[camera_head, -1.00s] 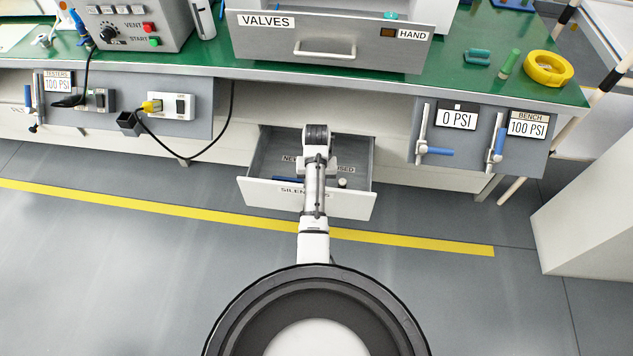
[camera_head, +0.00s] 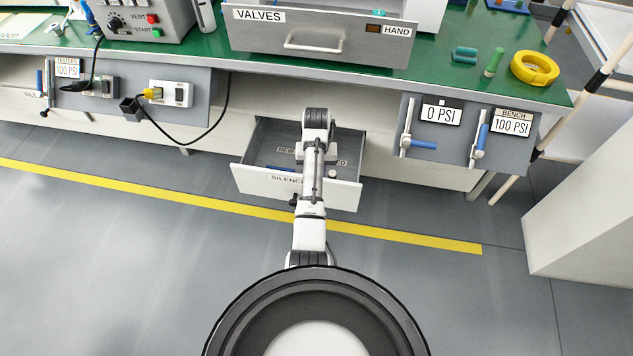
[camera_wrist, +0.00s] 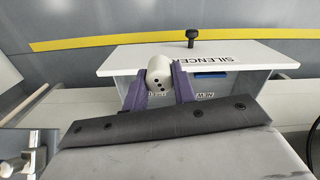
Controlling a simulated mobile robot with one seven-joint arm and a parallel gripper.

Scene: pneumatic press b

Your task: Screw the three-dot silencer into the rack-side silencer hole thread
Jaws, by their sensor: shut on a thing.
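The three-dot silencer (camera_wrist: 158,67) is a cream, rounded piece with dark dots on its face, seen in the wrist view. My gripper (camera_wrist: 163,73) is shut on it, with a purple finger on each side. The gripper is above the open silencer drawer (camera_wrist: 125,60), which also shows below the bench in the head view (camera_head: 340,195). In the head view my arm reaches over this drawer, and I cannot make out the fingers there. I cannot identify the rack-side silencer hole in either view.
The drawer has a black knob (camera_wrist: 192,37) and a blue strip (camera_wrist: 211,74) inside. The valves drawer (camera_head: 350,50) stands out above the green bench (camera_head: 440,78). Valve panels with blue levers (camera_head: 470,130) are at right. A black cable (camera_head: 215,125) hangs at left. The floor in front is clear.

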